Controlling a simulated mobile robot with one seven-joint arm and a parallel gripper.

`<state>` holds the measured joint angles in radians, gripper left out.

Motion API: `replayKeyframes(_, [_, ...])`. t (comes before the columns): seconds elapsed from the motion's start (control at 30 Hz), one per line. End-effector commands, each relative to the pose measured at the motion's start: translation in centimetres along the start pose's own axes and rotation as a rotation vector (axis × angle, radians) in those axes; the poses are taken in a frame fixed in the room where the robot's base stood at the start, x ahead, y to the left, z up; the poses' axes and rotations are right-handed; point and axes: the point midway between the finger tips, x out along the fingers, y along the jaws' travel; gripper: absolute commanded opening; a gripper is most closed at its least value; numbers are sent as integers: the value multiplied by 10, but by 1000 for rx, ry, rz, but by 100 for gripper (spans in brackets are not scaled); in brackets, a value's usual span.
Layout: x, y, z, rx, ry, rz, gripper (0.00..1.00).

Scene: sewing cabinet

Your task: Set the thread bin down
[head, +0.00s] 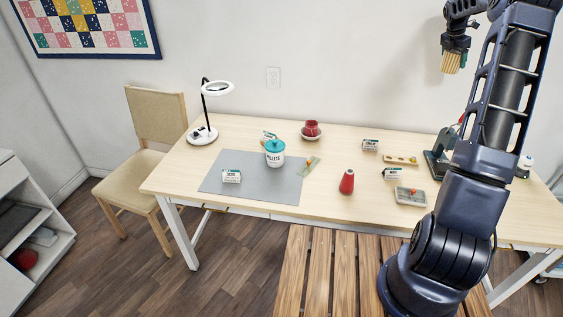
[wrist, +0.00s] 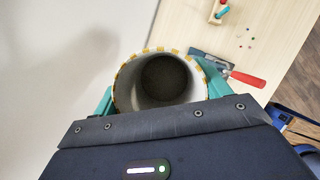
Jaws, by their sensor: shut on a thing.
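My gripper (head: 456,50) is raised high at the upper right of the head view, in front of the wall and above the table's level. It is shut on the thread bin (head: 450,63), which shows there as a small pale yellow striped shape. In the wrist view the thread bin (wrist: 130,72) is a round, open-topped container with a yellow-and-white rim. It sits between the teal fingers of my gripper (wrist: 160,85). Its dark bottom shows and I see nothing in it. The wooden table (head: 240,128) is well below, apart from the bin.
A grey mat (head: 225,165) holds a teal-lidded jar (head: 274,154) and a label card (head: 231,176). A lamp (head: 203,134) is at left.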

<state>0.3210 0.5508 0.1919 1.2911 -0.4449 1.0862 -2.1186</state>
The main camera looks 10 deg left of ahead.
Motion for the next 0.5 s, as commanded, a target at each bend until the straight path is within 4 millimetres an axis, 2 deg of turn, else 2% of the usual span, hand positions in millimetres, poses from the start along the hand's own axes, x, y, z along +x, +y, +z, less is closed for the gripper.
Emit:
replayKeyframes(0.03, [-6, 20, -16, -24, 0, 10, 53])
replayKeyframes(0.1, [-14, 42, -36, -50, 1, 20, 53])
replayKeyframes(0.27, [-34, 90, -83, -108, 1, 44, 53])
replayKeyframes(0.5, [-66, 154, -161, -197, 0, 80, 53])
